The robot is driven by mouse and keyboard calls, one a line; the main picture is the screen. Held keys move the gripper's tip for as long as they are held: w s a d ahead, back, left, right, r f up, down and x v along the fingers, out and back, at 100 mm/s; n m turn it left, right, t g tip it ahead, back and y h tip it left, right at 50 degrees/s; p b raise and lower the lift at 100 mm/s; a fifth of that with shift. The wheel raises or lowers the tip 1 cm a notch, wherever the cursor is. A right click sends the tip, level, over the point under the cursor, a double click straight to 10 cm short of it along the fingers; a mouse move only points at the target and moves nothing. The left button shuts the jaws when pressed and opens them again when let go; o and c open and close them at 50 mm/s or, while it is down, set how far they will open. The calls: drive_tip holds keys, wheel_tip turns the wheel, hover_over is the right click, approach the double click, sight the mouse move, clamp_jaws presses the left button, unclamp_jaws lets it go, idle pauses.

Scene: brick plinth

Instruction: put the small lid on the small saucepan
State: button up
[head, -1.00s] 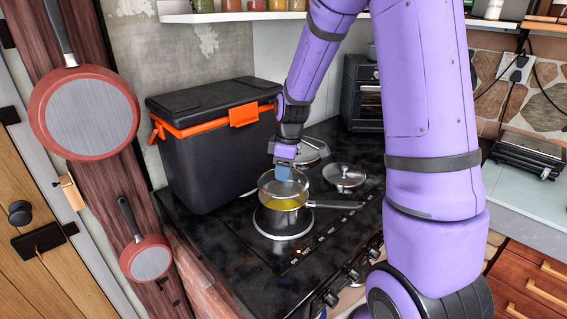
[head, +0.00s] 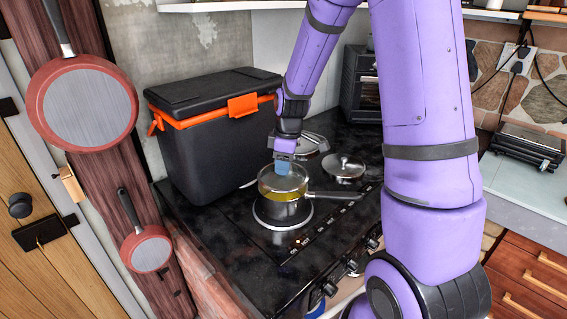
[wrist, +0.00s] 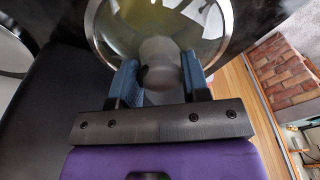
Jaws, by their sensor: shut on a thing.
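The small saucepan (head: 283,212) stands upright on a front burner in the head view, its handle (head: 335,196) pointing right. The small lid (head: 276,184), clear glass with a metal rim, is over the saucepan's mouth, roughly level. My gripper (head: 284,168) is above the lid, its blue fingers shut on the lid's knob. In the wrist view my gripper (wrist: 160,76) has a finger on each side of the knob, and the glass lid (wrist: 120,20) spreads beyond them. Yellowish contents show through the glass. I cannot tell whether the rim touches the saucepan.
Another glass lid (head: 343,166) lies on the stove to the right. Metal cookware (head: 313,143) stands behind my gripper. A black cool box (head: 215,150) with orange trim stands close on the left. A toaster oven (head: 360,90) is at the back.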

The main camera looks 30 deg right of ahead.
drive_tip(key=shift+f, duration=0.15)
idle(0.3)
drive_tip(key=shift+f, duration=0.75)
drive_tip(key=shift+f, duration=0.55)
idle(0.3)
drive_tip(key=o, duration=1.1)
drive_tip(key=r, duration=0.6)
drive_tip(key=d+r, duration=0.1)
drive_tip(key=r, duration=0.2)
drive_tip(key=shift+s+r, duration=0.35)
drive_tip(key=shift+r, duration=0.5)
